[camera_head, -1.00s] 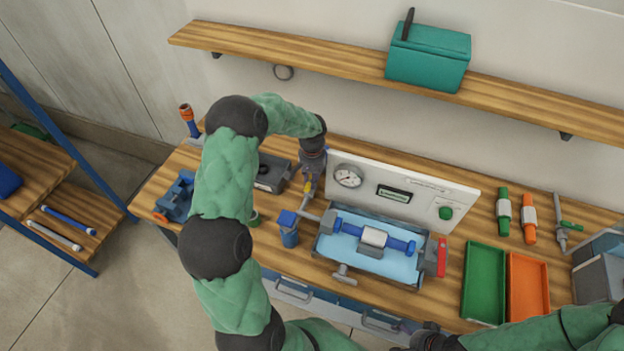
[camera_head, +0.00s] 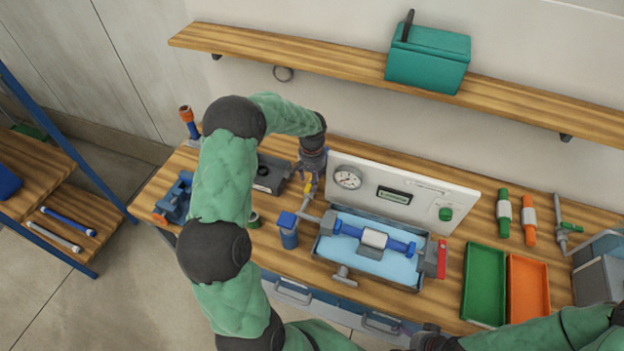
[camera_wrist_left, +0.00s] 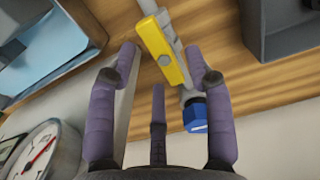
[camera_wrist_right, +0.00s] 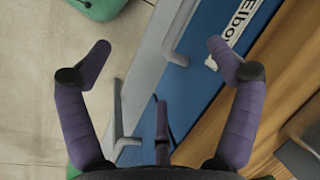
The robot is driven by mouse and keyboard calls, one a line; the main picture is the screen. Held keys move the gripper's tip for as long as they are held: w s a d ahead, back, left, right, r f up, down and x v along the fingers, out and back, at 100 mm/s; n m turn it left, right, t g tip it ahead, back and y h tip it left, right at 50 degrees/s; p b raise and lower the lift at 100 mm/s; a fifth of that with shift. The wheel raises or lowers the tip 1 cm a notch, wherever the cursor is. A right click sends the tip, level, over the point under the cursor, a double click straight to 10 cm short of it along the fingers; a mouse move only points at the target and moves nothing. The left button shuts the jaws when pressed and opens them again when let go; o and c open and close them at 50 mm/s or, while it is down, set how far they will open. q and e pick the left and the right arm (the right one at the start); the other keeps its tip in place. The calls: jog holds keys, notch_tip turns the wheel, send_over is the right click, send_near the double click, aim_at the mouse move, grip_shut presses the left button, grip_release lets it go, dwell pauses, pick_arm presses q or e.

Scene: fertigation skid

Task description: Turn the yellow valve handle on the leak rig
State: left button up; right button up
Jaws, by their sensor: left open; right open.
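The yellow valve handle (camera_head: 308,188) is at the left end of the leak rig (camera_head: 372,268), beside the white gauge panel. In the left wrist view the handle (camera_wrist_left: 160,50) is a yellow bar on a grey pipe with a blue-capped end. My left gripper (camera_head: 313,177) is open just above the handle. In its wrist view the fingertips (camera_wrist_left: 163,52) appear on either side of the handle; I cannot tell whether they touch it. My right gripper (camera_wrist_right: 158,44) is open and empty, low by the bench's front drawers.
The white panel (camera_head: 450,200) with its gauge (camera_head: 347,178) stands close right of the left gripper. A dark grey box (camera_head: 270,175) lies left of it. Green (camera_head: 470,321) and orange (camera_head: 545,290) trays lie right. A shelf (camera_head: 330,65) with a teal box (camera_head: 428,57) hangs above.

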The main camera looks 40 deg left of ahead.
pick_arm(q)
notch_tip(320, 180, up, 11)
dwell(0.4)
jog(key=shift+f, duration=0.1)
